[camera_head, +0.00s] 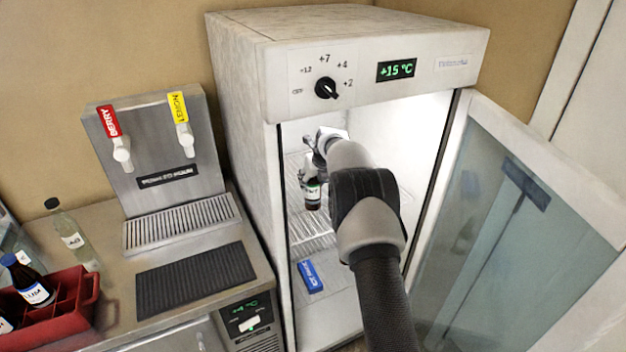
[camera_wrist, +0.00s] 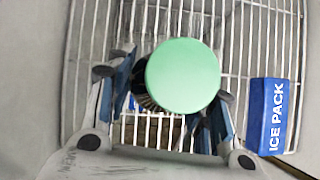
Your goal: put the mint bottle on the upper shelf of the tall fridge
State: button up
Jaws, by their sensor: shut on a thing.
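My gripper (camera_head: 314,174) is inside the open tall fridge (camera_head: 350,75), shut on a dark bottle (camera_head: 312,196) that hangs about upright below it. In the wrist view the bottle's round mint-green cap (camera_wrist: 183,75) sits between the fingers of my gripper (camera_wrist: 165,90) and hides most of the bottle. Wire shelf bars show beneath it. In the head view a wire rack (camera_head: 312,240) lies below the bottle, and fainter bars show at the bottle's height. I cannot tell whether the bottle's base touches a rack.
The glass fridge door (camera_head: 520,215) stands open to the right. A blue ice pack (camera_head: 311,276) lies low in the fridge; it also shows in the wrist view (camera_wrist: 270,115). On the left counter are a two-tap dispenser (camera_head: 150,150), a clear bottle (camera_head: 72,235) and a red crate (camera_head: 85,297) with bottles.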

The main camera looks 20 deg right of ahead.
jog(key=o, duration=1.5)
jog(key=shift+o, duration=0.2)
jog(key=shift+r, duration=0.1)
jog(key=p+v, duration=0.1)
jog(key=v, duration=0.5)
jog(key=s, duration=1.2)
jog(key=s+a+r+n+y, duration=0.1)
jog(key=s+a+r+n, duration=1.25)
jog(key=a+n, duration=0.2)
jog(key=s+a+n+g, duration=0.1)
jog(key=s+a+n, duration=0.2)
jog(key=s+n, duration=0.7)
jog(key=s+a+r+n+g, duration=0.1)
jog(key=s+a+n, duration=0.2)
jog(key=s+n, duration=0.8)
jog(key=s, duration=0.4)
jog(key=shift+s+a+r, duration=0.2)
jog(key=shift+s+a, duration=0.05)
jog(key=shift+s, duration=0.1)
